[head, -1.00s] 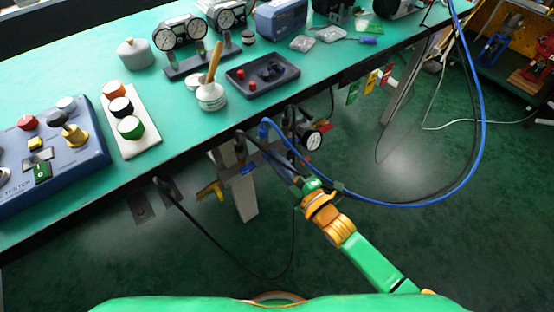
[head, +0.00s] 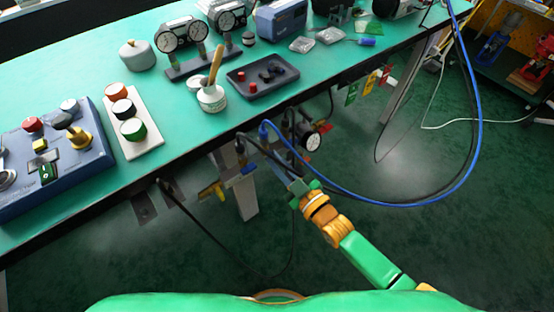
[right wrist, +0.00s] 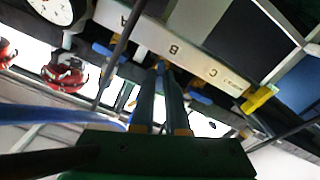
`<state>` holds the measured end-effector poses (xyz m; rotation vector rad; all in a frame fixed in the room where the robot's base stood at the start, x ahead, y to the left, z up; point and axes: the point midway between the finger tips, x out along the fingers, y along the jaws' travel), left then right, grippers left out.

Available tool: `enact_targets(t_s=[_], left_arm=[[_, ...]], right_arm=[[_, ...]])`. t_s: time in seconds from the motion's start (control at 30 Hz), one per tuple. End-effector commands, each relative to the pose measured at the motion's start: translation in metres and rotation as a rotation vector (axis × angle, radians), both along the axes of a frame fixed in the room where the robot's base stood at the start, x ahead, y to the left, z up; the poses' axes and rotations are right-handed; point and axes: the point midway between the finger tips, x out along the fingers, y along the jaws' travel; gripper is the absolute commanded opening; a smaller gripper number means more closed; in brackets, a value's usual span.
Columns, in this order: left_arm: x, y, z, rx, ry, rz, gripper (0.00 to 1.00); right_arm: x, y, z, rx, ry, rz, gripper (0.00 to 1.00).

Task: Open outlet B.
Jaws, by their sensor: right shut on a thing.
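The outlet manifold (right wrist: 172,46) is a pale bar marked A, B and C in the right wrist view. In the head view it hangs below the bench edge, partly hidden by hoses and my arm. My right gripper (right wrist: 160,70) is shut just under the letter B, on what seems to be outlet B's handle. The fingers mostly hide that handle. In the head view my right gripper (head: 287,178) reaches up-left to the manifold. A yellow handle (right wrist: 259,98) is near C; it also shows in the head view (head: 212,191). My left gripper is not in view.
A round gauge (head: 312,141) sits at the manifold's right end. A blue hose (head: 405,204) and black cables loop close around my right arm. The bench top (head: 190,125) above holds a control box (head: 85,165), a button panel and a dark tray (head: 285,85).

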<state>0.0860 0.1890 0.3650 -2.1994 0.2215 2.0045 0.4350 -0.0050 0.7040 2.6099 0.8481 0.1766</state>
Motion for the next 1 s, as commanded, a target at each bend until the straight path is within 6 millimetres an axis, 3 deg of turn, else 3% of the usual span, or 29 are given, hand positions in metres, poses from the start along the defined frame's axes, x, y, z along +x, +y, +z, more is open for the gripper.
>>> enact_targets(t_s=[0.5, 1.0], left_arm=[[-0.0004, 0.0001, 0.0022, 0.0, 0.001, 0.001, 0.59], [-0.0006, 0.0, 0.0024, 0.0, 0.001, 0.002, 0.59]], right_arm=[[-0.0001, 0.0003, 0.0001, 0.281, 0.204, 0.0, 0.0], [-0.0002, 0.0002, 0.0001, 0.348, 0.253, 0.0, 0.0]])
